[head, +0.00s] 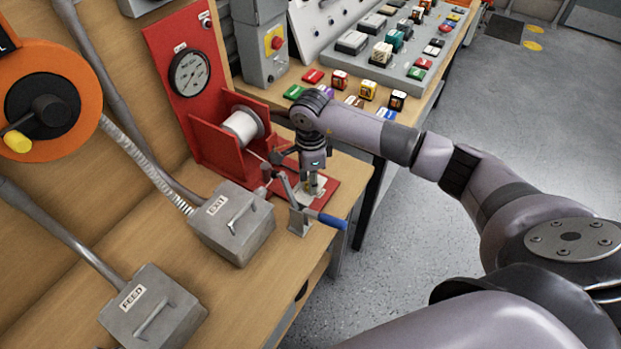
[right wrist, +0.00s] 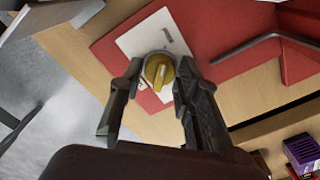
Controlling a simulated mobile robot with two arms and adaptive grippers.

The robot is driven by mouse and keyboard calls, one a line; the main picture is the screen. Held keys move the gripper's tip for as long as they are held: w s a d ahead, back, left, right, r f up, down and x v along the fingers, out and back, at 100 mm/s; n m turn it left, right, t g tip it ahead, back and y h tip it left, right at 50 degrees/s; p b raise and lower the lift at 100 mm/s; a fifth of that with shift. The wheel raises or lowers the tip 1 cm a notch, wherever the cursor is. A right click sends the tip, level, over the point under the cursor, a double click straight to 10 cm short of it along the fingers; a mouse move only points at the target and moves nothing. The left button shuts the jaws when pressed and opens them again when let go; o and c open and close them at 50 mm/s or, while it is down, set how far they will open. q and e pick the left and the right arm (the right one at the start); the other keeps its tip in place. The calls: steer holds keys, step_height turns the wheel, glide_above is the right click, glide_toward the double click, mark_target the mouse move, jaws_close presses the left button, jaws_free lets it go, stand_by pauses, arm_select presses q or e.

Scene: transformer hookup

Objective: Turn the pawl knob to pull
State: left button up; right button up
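The pawl knob (right wrist: 158,72) is a round yellow knob with a raised grip bar. It sits on a white labelled plate (right wrist: 150,38) on the red base (right wrist: 115,45) of the winch. My right gripper (right wrist: 160,66) is open, pointing down at the knob, with one finger on each side of it in the right wrist view. I cannot tell whether the fingers touch it. In the head view my right gripper (head: 314,188) is over the red base (head: 328,180) and largely hides the knob. My left gripper is not in view.
A crank with a blue handle (head: 327,219) stands close in front of my right gripper. A white spool (head: 243,126) in a red frame and a dial gauge (head: 189,73) are behind. Grey EXIT (head: 235,235) and FEED (head: 165,315) boxes stand left on the wooden bench.

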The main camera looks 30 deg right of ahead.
jaws_close()
steer(key=shift+m, duration=0.3)
steer(key=m+b, duration=0.1)
steer(key=m, duration=0.2)
steer(key=shift+b, duration=0.4)
steer(key=m+b, duration=0.1)
steer(key=m, duration=0.3)
steer(key=m+b, duration=0.1)
steer(key=m, duration=0.4)
steer(key=shift+m, duration=0.3)
steer(key=m+b, duration=0.1)
steer(key=m, duration=0.3)
steer(key=shift+r+m, duration=0.1)
steer(key=shift+m, duration=0.3)
